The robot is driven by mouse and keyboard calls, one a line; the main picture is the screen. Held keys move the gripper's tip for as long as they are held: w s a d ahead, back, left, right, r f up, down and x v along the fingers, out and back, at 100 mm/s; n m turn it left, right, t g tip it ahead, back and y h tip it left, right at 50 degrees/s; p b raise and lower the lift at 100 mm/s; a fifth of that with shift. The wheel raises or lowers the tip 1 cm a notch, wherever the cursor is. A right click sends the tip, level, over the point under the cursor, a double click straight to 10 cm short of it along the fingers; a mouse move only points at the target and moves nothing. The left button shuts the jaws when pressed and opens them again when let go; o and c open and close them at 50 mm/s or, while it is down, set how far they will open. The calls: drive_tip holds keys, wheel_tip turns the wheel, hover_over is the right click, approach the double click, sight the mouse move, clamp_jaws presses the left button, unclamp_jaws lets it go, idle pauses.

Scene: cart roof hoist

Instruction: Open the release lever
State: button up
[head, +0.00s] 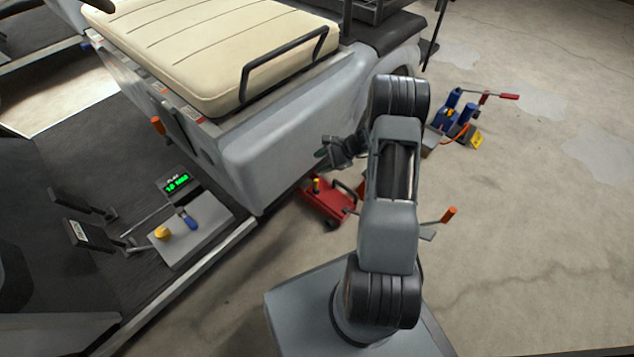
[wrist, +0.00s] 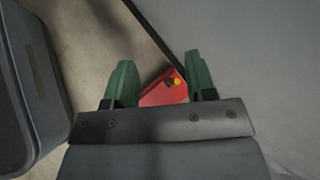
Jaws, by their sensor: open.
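No lever in view is labelled as the release lever, so I cannot tell which one it is. A red floor jack (head: 328,203) with a yellow-topped knob (head: 316,186) sits on the floor under the cart's edge. My gripper (head: 328,153) is beside the cart's grey corner, above the jack. In the wrist view my gripper (wrist: 162,82) has its green fingers apart, with the red jack (wrist: 165,95) showing beyond them.
The grey cart body (head: 285,150) with its cream seat (head: 215,45) stands close by my gripper. A blue device (head: 453,110) with a red-handled bar is on the floor at right. Concrete floor at right is mostly clear.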

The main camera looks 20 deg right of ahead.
drive_tip(key=d+f+m+t, duration=0.3)
drive_tip(key=d+f+m, duration=0.2)
drive_tip(key=f, duration=0.3)
drive_tip(key=m+t+h, duration=0.2)
drive_tip(key=m+t, duration=0.2)
drive_tip(key=m, duration=0.2)
approach(316, 186)
drive_tip(key=b+x, duration=0.1)
drive_tip(key=x, duration=0.1)
drive_tip(key=b+x, duration=0.1)
drive_tip(key=x, duration=0.2)
drive_tip(key=w+r+b+x, duration=0.1)
drive_tip(key=x, duration=0.1)
drive_tip(key=shift+w+d+f+b, duration=0.1)
drive_tip(key=shift+w+d+b, duration=0.1)
drive_tip(key=shift+b, duration=0.2)
drive_tip(key=shift+w+a+f+g, duration=0.2)
drive_tip(key=shift+w+a+g, duration=0.1)
drive_tip(key=shift+w+a, duration=0.3)
drive_tip(key=shift+d, duration=0.1)
